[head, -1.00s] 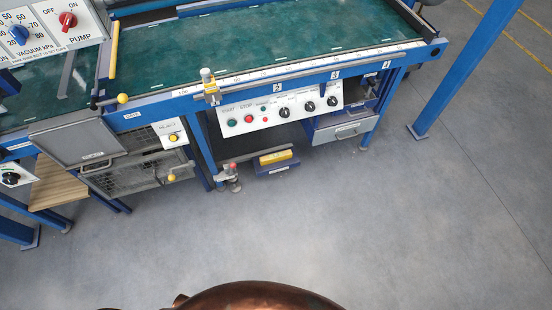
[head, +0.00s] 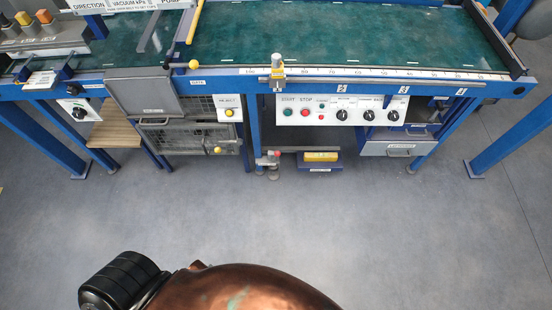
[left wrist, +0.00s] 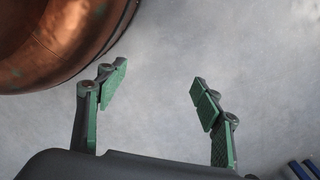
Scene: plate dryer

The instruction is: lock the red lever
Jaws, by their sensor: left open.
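In the head view a small red-ended lever (head: 277,154) sits low on the blue frame, below the front edge of the green-topped table. It is small there, and I cannot tell its locked or unlocked state. A small metal foot or clamp fitting (head: 267,162) is beside it. In the left wrist view my left gripper (left wrist: 160,88) is open and empty, with its green-padded fingers wide apart over bare grey floor. It is clear of the lever, which does not show in that view. My right gripper is in neither view.
A control panel (head: 340,109) with knobs and buttons hangs right of the lever. A yellow-topped box (head: 320,157) lies low beside it. A mesh-front compartment (head: 190,138) is to the left. Blue legs stand at both sides. The grey floor (head: 370,230) in front is clear.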

